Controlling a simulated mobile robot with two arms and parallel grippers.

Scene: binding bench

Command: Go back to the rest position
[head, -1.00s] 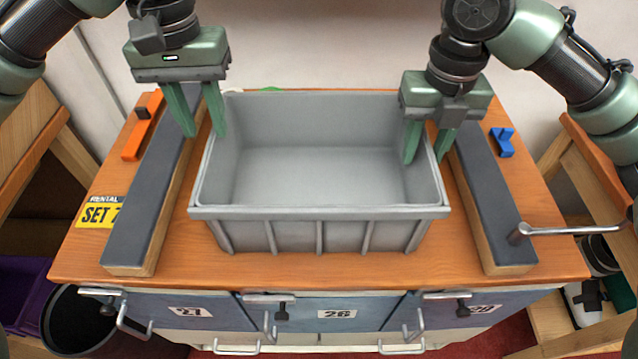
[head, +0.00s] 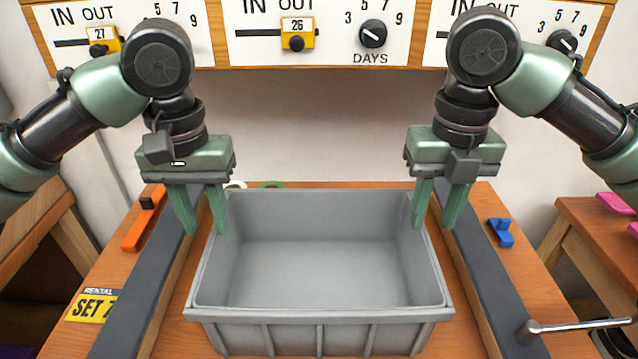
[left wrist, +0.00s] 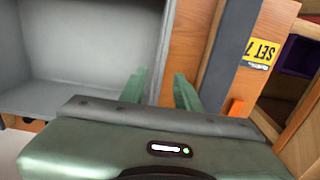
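My left gripper (head: 200,214) is open and empty at the far left corner of the grey crate (head: 320,314). Its two green fingers are apart, one near the crate's left wall and one over the dark rail side. In the left wrist view, the fingers (left wrist: 160,92) show wide apart with bare wood and the crate wall between them. My right gripper (head: 437,208) is open and empty at the crate's far right corner, its fingers apart. Whether either gripper touches the crate cannot be told.
The crate is empty and stands on a wooden bench between two dark rails (head: 160,285) (head: 487,290). An orange piece (head: 144,219) and a blue piece (head: 500,233) lie outside the rails. A metal handle (head: 575,325) is at right. A dial panel (head: 335,40) is on the wall behind.

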